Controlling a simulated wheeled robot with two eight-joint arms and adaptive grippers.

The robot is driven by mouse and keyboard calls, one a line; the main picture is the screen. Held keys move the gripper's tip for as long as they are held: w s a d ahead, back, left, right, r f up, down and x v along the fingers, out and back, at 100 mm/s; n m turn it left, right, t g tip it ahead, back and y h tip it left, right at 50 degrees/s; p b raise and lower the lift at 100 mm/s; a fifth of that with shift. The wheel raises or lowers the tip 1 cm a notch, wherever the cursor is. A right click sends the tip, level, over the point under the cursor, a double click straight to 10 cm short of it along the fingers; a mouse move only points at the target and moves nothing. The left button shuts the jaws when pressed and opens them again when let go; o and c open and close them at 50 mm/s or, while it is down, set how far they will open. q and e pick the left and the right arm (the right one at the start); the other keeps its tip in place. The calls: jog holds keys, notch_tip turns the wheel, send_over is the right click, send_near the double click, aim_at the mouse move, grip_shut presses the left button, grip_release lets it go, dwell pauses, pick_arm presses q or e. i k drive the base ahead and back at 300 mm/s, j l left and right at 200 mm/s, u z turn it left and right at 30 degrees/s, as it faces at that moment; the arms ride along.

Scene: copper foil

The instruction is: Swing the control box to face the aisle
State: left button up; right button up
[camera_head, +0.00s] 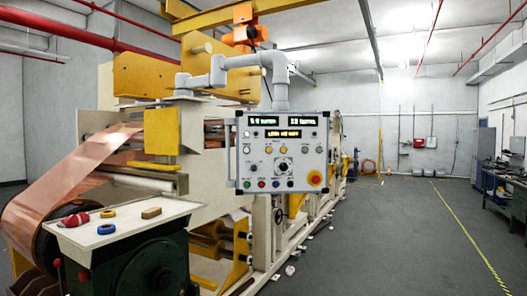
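The control box (283,168) hangs in the middle of the view from a jointed grey support arm (232,64). Its light front panel shows nearly square to me, with lit displays along the top, rows of buttons and knobs below, and a red emergency button on a yellow ring at the lower right. A handle runs along its left side (229,152). Neither of my grippers shows in the head view.
The copper foil machine (150,82) stands behind and left of the box, with a copper sheet (75,172) at left. A white-topped table (122,224) holds small items at lower left. The aisle floor (400,235) at right is clear, marked by a yellow line (470,240). A workbench (503,186) stands far right.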

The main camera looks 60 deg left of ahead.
aim_at(302, 166)
jog(key=i+u, duration=0.2)
jog(key=i, duration=0.2)
jog(key=i+l+u, duration=0.2)
jog(key=i, duration=0.2)
jog(key=i+l+u, duration=0.2)
jog(key=i, duration=0.2)
jog(key=j, duration=0.1)
